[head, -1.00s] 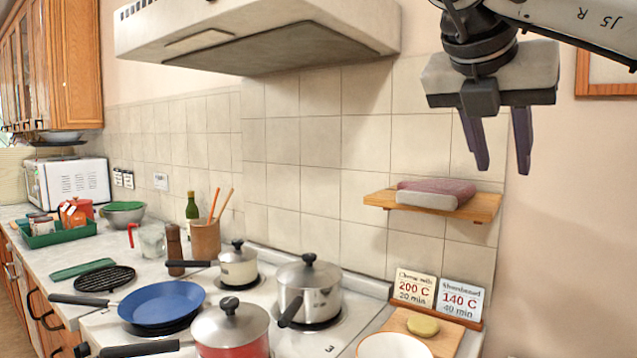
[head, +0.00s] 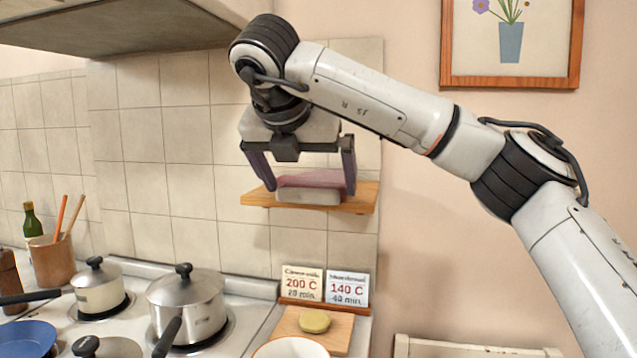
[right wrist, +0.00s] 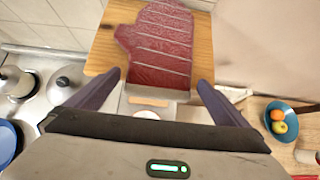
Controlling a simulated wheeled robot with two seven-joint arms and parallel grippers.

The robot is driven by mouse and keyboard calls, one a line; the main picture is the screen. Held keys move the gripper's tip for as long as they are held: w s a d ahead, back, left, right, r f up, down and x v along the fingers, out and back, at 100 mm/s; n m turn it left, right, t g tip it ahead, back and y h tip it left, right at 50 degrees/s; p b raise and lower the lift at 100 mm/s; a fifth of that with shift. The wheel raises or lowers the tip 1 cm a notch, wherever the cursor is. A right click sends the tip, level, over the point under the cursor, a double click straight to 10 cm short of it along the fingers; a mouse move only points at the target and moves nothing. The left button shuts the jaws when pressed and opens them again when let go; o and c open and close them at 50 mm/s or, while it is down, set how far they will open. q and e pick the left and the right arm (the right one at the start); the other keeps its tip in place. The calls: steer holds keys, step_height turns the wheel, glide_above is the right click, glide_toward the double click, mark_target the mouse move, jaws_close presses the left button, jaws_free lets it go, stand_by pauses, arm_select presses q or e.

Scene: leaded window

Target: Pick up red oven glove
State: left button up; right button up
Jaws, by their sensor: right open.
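The red oven glove (head: 312,180) lies flat on a small wooden wall shelf (head: 257,198), with a pale cuff or underside at its front. The right wrist view shows the glove (right wrist: 160,45) from above, with its thumb to the left, on the shelf board (right wrist: 107,47). My right gripper (head: 305,186) is open, its two fingers pointing down, one towards each side of the glove in the head view. In the right wrist view its fingertips (right wrist: 158,80) stand apart at the glove's near end, with nothing between them gripped. My left gripper is not in view.
Below the shelf stand two recipe cards (head: 302,284) and a wooden board (head: 290,322) with a yellowish round item. Steel pots (head: 188,305) sit on the hob to the left. A range hood (head: 130,22) hangs at upper left. A blue fruit bowl (right wrist: 287,120) shows at right.

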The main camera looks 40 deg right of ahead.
steer(key=shift+w+d+f, duration=0.15)
steer(key=shift+f, duration=0.05)
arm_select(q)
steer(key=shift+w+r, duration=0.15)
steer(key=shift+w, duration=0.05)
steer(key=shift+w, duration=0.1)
arm_select(e)
steer(key=shift+c, duration=0.3)
steer(key=c, duration=1.1)
steer(key=shift+c, duration=0.2)
